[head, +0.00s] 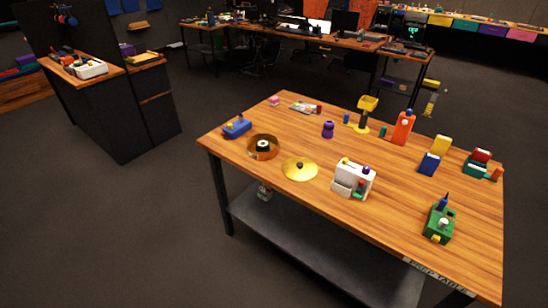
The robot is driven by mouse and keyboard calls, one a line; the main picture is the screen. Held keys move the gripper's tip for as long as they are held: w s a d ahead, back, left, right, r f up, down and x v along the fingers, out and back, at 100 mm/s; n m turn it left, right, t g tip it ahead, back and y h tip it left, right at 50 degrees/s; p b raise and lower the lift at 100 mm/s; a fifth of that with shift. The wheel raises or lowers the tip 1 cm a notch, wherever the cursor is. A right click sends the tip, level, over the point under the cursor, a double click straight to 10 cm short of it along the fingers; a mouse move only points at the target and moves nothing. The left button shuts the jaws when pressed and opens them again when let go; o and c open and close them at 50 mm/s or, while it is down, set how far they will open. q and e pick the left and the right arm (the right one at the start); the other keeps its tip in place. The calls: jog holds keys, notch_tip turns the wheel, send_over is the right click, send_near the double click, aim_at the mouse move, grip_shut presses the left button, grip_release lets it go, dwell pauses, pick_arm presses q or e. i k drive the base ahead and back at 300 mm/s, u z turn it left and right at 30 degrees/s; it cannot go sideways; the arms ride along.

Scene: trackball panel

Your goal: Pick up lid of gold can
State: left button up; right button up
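The gold lid (300,172) is a round, shiny yellow disc with a small dark knob in its middle. It lies flat on the wooden table near the front edge. The gold can (256,154) is a short, wide, open cylinder just left of the lid and apart from it. A dark and white thing shows inside the can, too small to tell what it is. Neither of my grippers is in view.
A white box-like device (351,180) stands right of the lid, and a blue object (237,128) lies left of the can. A purple object (328,130), an orange bottle (402,128) and a green device (438,224) are also on the table (300,119).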

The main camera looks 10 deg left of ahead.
aim_at(297, 169)
jog(key=z, duration=0.3)
jog(key=i, duration=1)
jog(key=z, duration=0.65)
